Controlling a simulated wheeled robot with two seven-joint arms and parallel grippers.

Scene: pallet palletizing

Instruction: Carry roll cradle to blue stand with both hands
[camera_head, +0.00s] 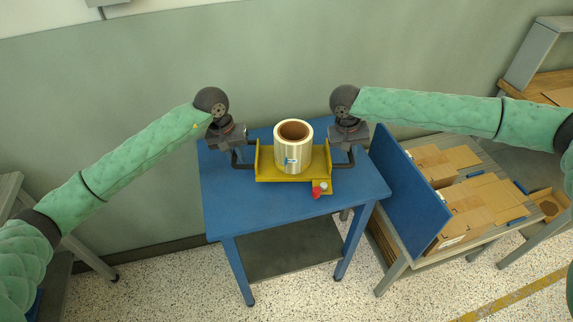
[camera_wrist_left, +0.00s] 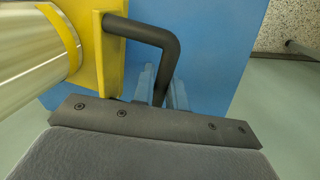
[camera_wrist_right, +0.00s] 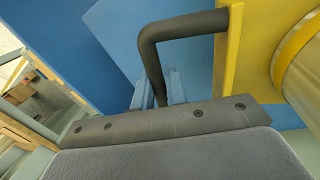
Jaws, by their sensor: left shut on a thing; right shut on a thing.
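The yellow roll cradle (camera_head: 264,172) carries an upright roll (camera_head: 293,152) of shiny film with a brown core. It is over the top of the blue stand (camera_head: 230,198) in the head view; whether it touches the top I cannot tell. My left gripper (camera_head: 238,154) is shut on the dark handle at the cradle's left end, and that handle (camera_wrist_left: 168,45) shows in the left wrist view. My right gripper (camera_head: 348,152) is shut on the right-end handle (camera_wrist_right: 152,55). A small red part (camera_head: 317,192) shows at the cradle's front right.
A blue panel (camera_head: 408,190) stands just right of the stand. Beyond it a grey table (camera_head: 478,148) holds several cardboard boxes (camera_head: 465,200). A green-grey wall (camera_head: 120,80) is behind the stand. Speckled floor (camera_head: 180,285) is open in front.

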